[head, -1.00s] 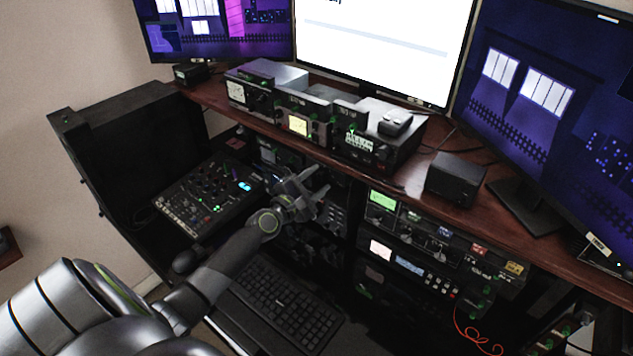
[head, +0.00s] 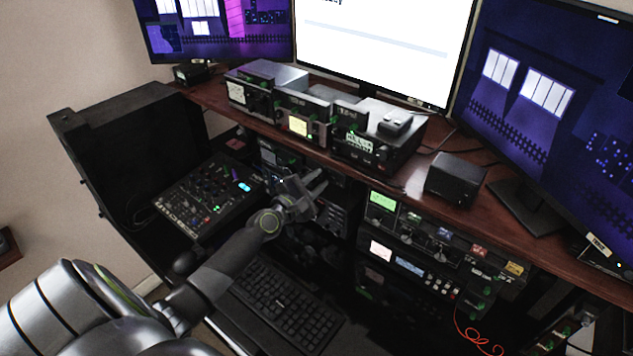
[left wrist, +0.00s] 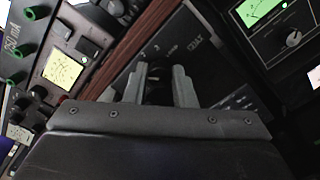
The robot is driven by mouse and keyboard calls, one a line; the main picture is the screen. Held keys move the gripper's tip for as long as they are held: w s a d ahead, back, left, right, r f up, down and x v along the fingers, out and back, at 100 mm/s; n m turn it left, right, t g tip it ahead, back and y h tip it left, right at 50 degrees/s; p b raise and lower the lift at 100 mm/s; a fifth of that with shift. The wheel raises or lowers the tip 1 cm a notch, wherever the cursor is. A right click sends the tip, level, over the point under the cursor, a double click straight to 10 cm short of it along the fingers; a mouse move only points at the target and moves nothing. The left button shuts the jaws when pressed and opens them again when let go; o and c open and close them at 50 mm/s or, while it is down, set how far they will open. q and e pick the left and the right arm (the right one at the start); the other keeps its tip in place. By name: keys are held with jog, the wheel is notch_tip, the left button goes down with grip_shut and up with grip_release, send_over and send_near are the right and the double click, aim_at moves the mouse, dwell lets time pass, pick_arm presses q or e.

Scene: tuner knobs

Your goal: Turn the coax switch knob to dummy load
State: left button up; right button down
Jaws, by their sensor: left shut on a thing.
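The coax switch is a dark panel (left wrist: 205,62) under the wooden shelf edge, with small pale markings in the left wrist view. Its small knob (left wrist: 154,82) sits between my left fingers and is mostly hidden by them. My left gripper (left wrist: 160,88) is shut on the knob, its two grey fingers on either side of it. In the head view my left gripper (head: 312,188) reaches to the rack below the shelf and covers the switch. I cannot read the markings or tell the knob's position. My right gripper is in neither view.
Radio units (head: 300,128) stand on the wooden shelf (head: 405,182) just above my gripper. A mixer panel (head: 205,195) lies to the left and a keyboard (head: 285,303) lies below my arm. More rack units with knobs (head: 425,240) are close on the right.

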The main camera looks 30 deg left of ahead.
pick_arm(q)
jog(key=m+b, duration=0.1)
jog(key=m, duration=0.5)
jog(key=shift+f, duration=0.15)
jog(key=m+b, duration=0.1)
jog(key=m, duration=0.5)
jog(key=shift+f+m+b, duration=0.1)
jog(key=shift+m+b, duration=0.3)
jog(key=m+b, duration=0.2)
jog(key=m, duration=0.3)
jog(key=m+b, duration=0.2)
jog(key=m, duration=0.3)
jog(key=shift+a+b, duration=0.1)
jog(key=shift+b, duration=0.2)
jog(key=shift+m, duration=0.4)
jog(key=o, duration=1)
